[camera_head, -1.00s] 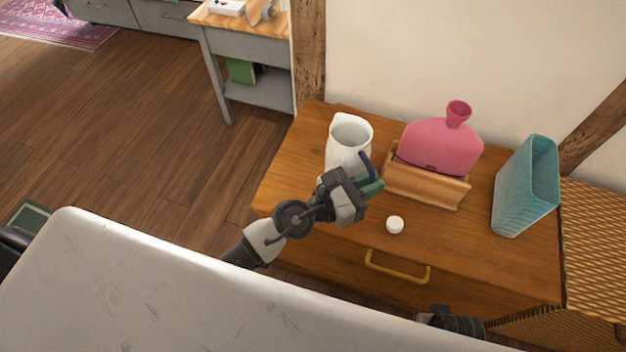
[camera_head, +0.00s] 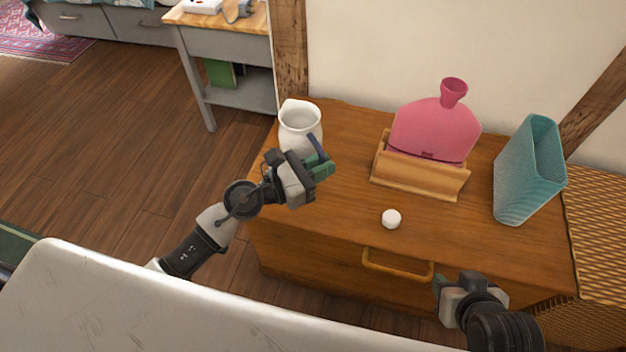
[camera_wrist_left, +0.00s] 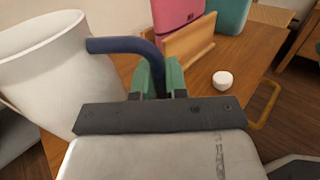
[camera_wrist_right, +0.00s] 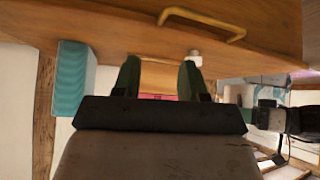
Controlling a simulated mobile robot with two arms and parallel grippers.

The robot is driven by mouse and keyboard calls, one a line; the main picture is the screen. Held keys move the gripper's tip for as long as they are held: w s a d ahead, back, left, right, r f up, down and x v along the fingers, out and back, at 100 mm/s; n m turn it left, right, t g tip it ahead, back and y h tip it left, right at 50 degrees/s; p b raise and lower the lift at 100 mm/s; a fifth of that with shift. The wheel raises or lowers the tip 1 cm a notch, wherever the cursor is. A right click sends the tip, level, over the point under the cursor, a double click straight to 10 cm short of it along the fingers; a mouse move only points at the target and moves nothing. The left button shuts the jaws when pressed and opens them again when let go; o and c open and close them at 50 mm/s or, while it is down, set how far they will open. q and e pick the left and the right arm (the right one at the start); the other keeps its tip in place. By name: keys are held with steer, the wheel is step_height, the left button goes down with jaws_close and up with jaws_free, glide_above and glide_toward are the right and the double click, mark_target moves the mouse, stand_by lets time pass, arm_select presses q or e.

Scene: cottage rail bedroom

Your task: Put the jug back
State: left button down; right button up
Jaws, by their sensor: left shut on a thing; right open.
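The white jug (camera_head: 299,118) with a dark blue handle is upright over the back left corner of the wooden chest (camera_head: 330,225). My left gripper (camera_head: 320,168) is shut on the jug's handle, in front of the jug. In the left wrist view the jug's white body (camera_wrist_left: 40,80) is at the left, and its blue handle (camera_wrist_left: 120,45) runs between the green fingers. The jug's base is hidden, so I cannot tell whether it touches the chest top. My right gripper (camera_wrist_right: 160,78) is open and empty, low at the chest's front right.
A pink bottle-shaped thing (camera_head: 435,130) stands in a wooden holder (camera_head: 420,178). A teal basket (camera_head: 525,180) is at the right, and a small white round thing (camera_head: 391,218) near the front. The chest's front left top looks clear. A white surface (camera_head: 150,300) fills the foreground.

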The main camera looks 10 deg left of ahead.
arm_select(q)
steer(key=f+b, duration=0.1)
steer(key=a+f+b, duration=0.1)
steer(key=f, duration=0.1)
steer(key=a+f+b, duration=0.1)
steer(key=f, duration=0.1)
steer(key=shift+w+b, duration=0.4)
arm_select(e)
steer(key=w+a+r+t+y, duration=0.3)
steer(key=w+r+t, duration=0.4)
steer(key=r+t, duration=0.4)
steer(key=shift+a+n+y, duration=0.3)
steer(key=shift+a, duration=0.25)
arm_select(q)
steer(key=shift+f, duration=0.1)
arm_select(e)
steer(key=shift+w+r+t, duration=0.1)
steer(key=shift+t, duration=0.2)
arm_select(q)
steer(key=shift+f, duration=0.1)
steer(key=c, duration=1.1)
jaws_free()
steer(key=shift+c, duration=0.2)
arm_select(e)
steer(key=shift+r, duration=0.3)
